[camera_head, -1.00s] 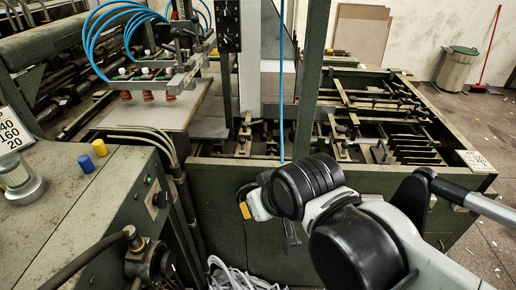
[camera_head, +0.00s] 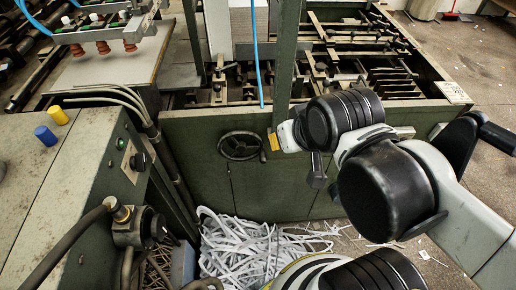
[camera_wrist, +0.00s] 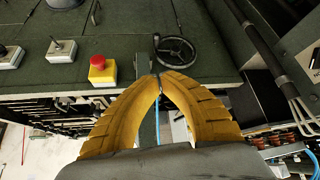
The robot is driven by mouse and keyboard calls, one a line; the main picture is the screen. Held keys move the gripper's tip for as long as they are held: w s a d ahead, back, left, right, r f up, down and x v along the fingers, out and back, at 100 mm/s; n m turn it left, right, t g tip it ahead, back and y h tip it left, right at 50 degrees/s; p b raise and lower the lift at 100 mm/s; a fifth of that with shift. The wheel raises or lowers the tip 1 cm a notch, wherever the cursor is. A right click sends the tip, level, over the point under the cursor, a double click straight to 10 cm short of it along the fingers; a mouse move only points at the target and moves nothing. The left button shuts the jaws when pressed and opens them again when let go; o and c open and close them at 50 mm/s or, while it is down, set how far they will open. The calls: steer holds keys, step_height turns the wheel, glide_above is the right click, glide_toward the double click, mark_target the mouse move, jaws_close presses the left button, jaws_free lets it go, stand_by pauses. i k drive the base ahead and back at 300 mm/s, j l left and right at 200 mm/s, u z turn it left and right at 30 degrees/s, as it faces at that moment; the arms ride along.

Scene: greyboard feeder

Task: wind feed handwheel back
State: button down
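The feed handwheel (camera_head: 240,145) is a dark spoked wheel on the green front panel, in the middle of the head view. A short dark handle stands at its lower right rim. The wheel also shows in the wrist view (camera_wrist: 176,52), just beyond the fingertips. My gripper (camera_head: 273,140) shows as a small yellow patch just right of the wheel, partly hidden by the arm. In the wrist view my two yellow fingers (camera_wrist: 159,77) arch together, tips meeting or nearly so. No held object shows between them. They look apart from the wheel, though the exact distance is unclear.
A red button on a yellow box (camera_wrist: 102,70) and switch boxes sit on the panel near the fingers. A control cabinet (camera_head: 90,170) with hoses stands left. White paper strips (camera_head: 245,245) lie on the floor below the wheel. Open floor shows at the right.

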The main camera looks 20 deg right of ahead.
mark_target(240, 147)
steer(key=k+l, duration=0.15)
steer(key=k, duration=0.5)
steer(key=k+l+u, duration=0.1)
steer(key=k, duration=0.5)
